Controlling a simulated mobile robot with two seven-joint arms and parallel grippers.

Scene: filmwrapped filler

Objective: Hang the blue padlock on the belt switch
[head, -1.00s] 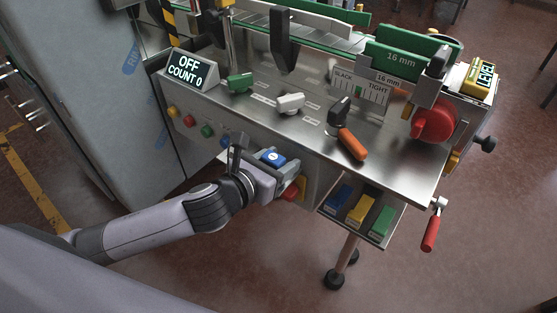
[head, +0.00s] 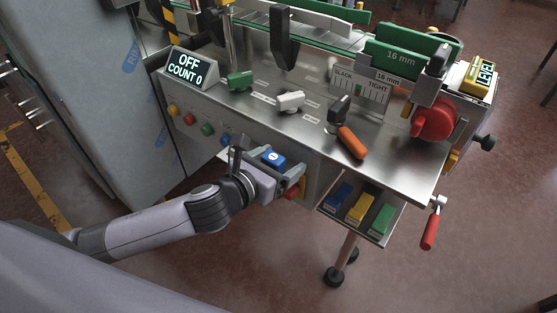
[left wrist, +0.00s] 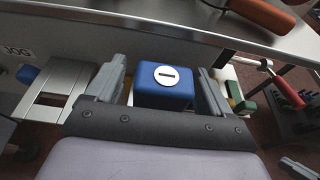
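The blue padlock (head: 273,159), with a white slotted disc on its face, is between the fingers of my left gripper (head: 283,174). In the left wrist view the padlock (left wrist: 165,88) fills the space between the two fingers (left wrist: 160,92), and the gripper looks shut on it. Its shackle is not clear in either view. A red knob on a yellow plate (head: 303,187) sits on the machine's front just behind the gripper and is mostly hidden by it. It may be the belt switch; I can read no label.
A shelf of blue, yellow (head: 361,208) and green boxes is right of the gripper. A grey cabinet (head: 75,80) stands left.

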